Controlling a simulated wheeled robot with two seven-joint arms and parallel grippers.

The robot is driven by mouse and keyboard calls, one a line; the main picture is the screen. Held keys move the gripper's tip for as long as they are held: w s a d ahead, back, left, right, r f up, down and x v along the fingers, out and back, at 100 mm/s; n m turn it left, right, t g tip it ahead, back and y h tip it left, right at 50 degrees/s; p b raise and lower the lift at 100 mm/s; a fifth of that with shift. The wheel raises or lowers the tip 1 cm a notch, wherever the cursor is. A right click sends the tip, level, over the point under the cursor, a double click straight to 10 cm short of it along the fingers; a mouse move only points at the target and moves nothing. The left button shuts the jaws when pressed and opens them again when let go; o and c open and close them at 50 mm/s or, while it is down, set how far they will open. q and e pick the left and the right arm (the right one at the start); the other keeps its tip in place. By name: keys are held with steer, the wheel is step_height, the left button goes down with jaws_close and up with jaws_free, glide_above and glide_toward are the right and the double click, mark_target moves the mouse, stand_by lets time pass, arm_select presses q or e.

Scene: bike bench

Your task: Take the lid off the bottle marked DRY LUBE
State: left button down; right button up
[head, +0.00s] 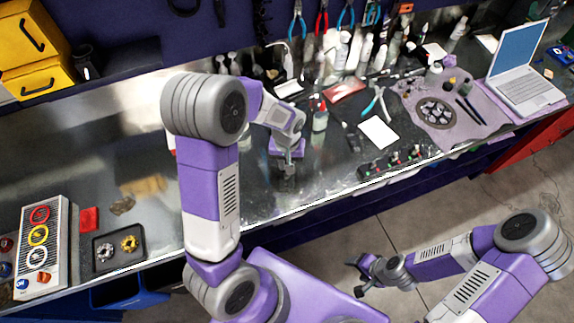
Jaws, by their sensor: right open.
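A small bottle with a pale body and a red top (320,118) stands upright on the bench, right of my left gripper. No label can be read at this size, so I cannot tell which bottle is marked DRY LUBE. My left gripper (288,168) points down close above the steel bench top, apart from that bottle; its fingers are too small and dark to tell open or shut. My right gripper (356,277) is open and empty, in front of the bench over the floor.
Several bottles (355,52) crowd the back of the bench. A white sheet (379,132), a laptop (526,75) and a mat (418,115) with a sprocket are on the right. A dark tray (134,236) with rings lies at left. Bare bench surrounds my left gripper.

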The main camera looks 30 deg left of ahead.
arm_select(q)
steer(key=shift+f, duration=0.8)
steer(key=shift+w+f, duration=0.1)
steer(key=shift+f+b, duration=0.25)
steer(key=shift+b, duration=0.05)
steer(key=c, duration=1.1)
jaws_free()
steer(key=shift+r, duration=0.1)
steer(key=shift+o, duration=0.2)
steer(key=shift+r, duration=0.15)
